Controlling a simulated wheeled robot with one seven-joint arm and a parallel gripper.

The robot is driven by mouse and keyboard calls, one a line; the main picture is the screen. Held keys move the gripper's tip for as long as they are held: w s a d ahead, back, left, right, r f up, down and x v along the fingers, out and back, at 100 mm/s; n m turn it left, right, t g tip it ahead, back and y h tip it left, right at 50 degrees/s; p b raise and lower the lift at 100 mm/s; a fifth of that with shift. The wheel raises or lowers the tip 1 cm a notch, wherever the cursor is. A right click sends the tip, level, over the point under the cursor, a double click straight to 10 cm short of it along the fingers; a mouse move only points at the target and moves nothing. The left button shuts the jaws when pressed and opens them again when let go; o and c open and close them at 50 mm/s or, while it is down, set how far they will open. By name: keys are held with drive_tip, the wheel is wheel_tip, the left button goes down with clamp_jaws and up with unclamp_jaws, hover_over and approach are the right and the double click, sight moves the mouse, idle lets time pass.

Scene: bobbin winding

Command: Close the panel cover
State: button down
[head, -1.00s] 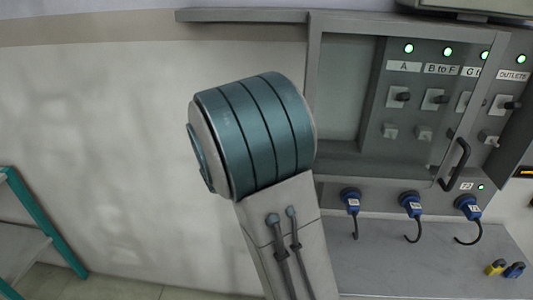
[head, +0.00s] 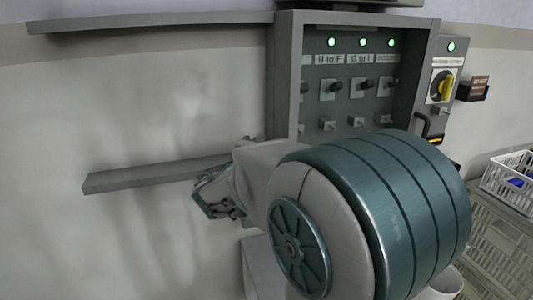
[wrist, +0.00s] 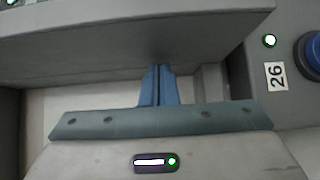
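The grey panel (head: 284,85) stands against the wall, with switches and lit green lamps showing in it. A grey upright with a black handle (head: 424,124) is at its right side, partly hidden by my arm. I take this to be the panel cover's edge, but I cannot tell whether a clear pane spans the front. My gripper (head: 214,196) is left of the panel, near the lower rail. In the wrist view its blue fingers (wrist: 158,86) are together, with nothing visible between them, close to a grey ledge (wrist: 130,40).
An upper rail (head: 150,23) and a lower rail (head: 140,175) run left from the panel. A blue plug (wrist: 314,50) is right of my gripper, near a label 26. White crates (head: 512,180) stand at the right. My arm hides the panel's lower part.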

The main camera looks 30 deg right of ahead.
drive_tip(key=shift+s+d+r, duration=0.1)
drive_tip(key=shift+d, duration=0.1)
drive_tip(key=s+a+b, duration=0.2)
drive_tip(key=s+a, duration=0.2)
drive_tip(key=a, duration=0.9)
drive_tip(key=s+d+f+m+g+y+p, duration=0.3)
drive_tip(key=s+f+g+y+p, duration=0.4)
drive_tip(key=s, duration=0.4)
drive_tip(key=s+a+f+m+y+p, duration=0.1)
drive_tip(key=s+a+m+y+p, duration=0.1)
drive_tip(key=a+y, duration=0.6)
drive_tip(key=shift+s+a+f+m+p, duration=0.3)
drive_tip(key=shift+s+a+m, duration=0.2)
drive_tip(key=shift+s+m, duration=0.4)
drive_tip(key=shift+d, duration=0.1)
